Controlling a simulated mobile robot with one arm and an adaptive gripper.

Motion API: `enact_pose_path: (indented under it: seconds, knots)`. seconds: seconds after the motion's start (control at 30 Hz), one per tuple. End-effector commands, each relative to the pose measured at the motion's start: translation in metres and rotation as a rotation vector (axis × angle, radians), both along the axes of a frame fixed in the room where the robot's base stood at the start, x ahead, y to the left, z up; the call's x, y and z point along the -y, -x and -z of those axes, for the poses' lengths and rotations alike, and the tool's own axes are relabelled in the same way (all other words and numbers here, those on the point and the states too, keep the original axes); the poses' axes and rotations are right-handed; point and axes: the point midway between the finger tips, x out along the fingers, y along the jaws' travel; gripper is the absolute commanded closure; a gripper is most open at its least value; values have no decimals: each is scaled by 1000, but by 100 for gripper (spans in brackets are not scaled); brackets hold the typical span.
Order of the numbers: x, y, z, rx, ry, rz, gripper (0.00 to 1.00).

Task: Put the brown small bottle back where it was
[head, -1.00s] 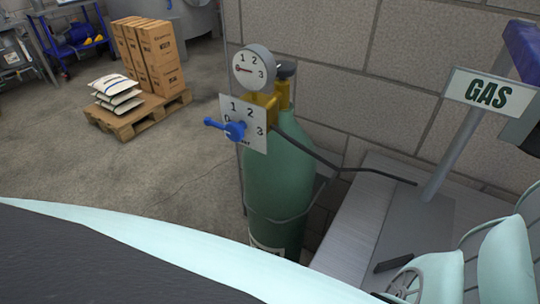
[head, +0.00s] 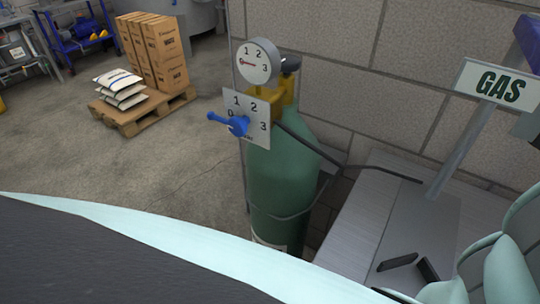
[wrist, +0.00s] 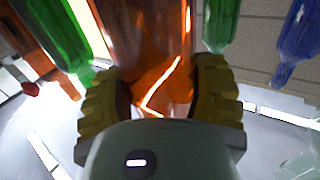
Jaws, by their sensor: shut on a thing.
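In the wrist view, a brown, orange-glinting glass bottle (wrist: 140,30) fills the upper middle, between the ribbed yellow pads of my gripper (wrist: 160,88). My gripper is shut on it, one pad on each side. The bottle's far end runs out of the top of the picture, so its full size is hidden. The head view does not show the bottle, and I cannot make out the place where it was in either view.
In the wrist view, green bottles (wrist: 221,25) (wrist: 70,35) flank the brown one, with a blue bottle (wrist: 300,45) at right. In the head view, a green gas cylinder (head: 280,185) stands by the wall, near a GAS sign (head: 500,84). A loaded pallet (head: 140,118) stands behind open floor.

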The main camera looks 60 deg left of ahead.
Motion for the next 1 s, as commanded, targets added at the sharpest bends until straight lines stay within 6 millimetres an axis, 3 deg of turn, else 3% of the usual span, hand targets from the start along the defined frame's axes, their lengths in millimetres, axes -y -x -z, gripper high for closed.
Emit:
enact_pose_path:
  seconds: [0.3, 0.77, 0.8, 1.0]
  knots:
    - [1, -1, 29, 6, 0, 1, 83]
    - [0, -1, 36, 5, 1, -1, 83]
    - [0, -1, 37, 2, 2, -2, 35]
    - [0, -1, 37, 1, 1, -3, 15]
